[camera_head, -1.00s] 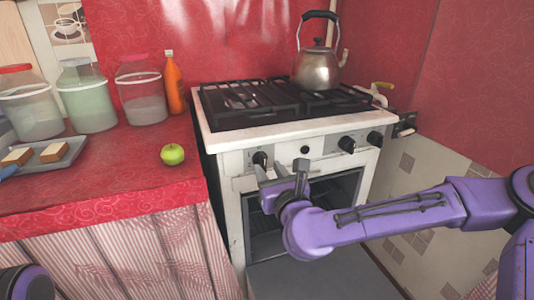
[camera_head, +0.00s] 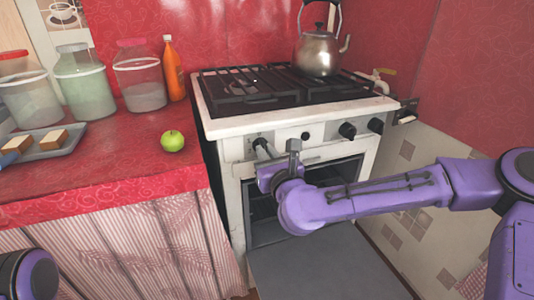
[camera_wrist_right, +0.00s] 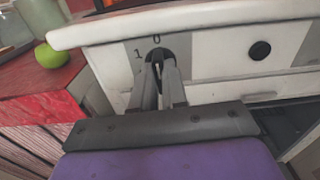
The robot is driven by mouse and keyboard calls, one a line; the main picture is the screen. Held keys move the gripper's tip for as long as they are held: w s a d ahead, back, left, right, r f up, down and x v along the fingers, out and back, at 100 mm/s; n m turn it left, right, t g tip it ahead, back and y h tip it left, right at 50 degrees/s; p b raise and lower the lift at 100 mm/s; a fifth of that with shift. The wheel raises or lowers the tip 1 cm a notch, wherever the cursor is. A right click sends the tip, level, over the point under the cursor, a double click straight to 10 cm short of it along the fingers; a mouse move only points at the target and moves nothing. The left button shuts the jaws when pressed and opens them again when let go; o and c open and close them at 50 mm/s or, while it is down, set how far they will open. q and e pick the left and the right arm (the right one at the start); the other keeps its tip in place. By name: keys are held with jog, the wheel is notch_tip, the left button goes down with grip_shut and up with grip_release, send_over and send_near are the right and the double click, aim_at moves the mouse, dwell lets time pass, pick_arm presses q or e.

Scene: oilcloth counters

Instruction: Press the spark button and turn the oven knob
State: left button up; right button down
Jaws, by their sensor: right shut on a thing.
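The white stove (camera_head: 230,150) has a front panel with a dark knob (camera_head: 260,143) at the left, marked "0" and "1" in the right wrist view (camera_wrist_right: 157,54). A round black button (camera_head: 305,136) sits just right of that knob; it also shows clear of the fingers in the right wrist view (camera_wrist_right: 260,50). My right gripper (camera_head: 266,152) is at the left knob, its two fingers (camera_wrist_right: 158,78) shut on it from the front. The fingers hide part of the knob. My left gripper is out of view; only part of my left arm shows at the lower left.
Two more knobs (camera_head: 347,130) sit right of the button. A kettle (camera_head: 317,54) stands on the grates. The red counter (camera_head: 110,165) at left holds an apple (camera_head: 172,141), jars, a bottle (camera_head: 173,70) and a tray (camera_head: 75,145). A grey panel (camera_head: 325,270) lies low before the oven.

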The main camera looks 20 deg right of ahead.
jog(key=n+p, duration=0.2)
jog(key=n, duration=0.5)
jog(key=n+p, duration=0.2)
jog(key=n, duration=0.6)
jog(key=n+p, duration=0.2)
jog(key=n, duration=0.6)
jog(key=shift+a+f, duration=0.25)
jog(key=shift+f, duration=0.1)
jog(key=shift+n, duration=0.3)
jog(key=c, duration=1.2)
grip_release()
jog(key=shift+o, duration=0.2)
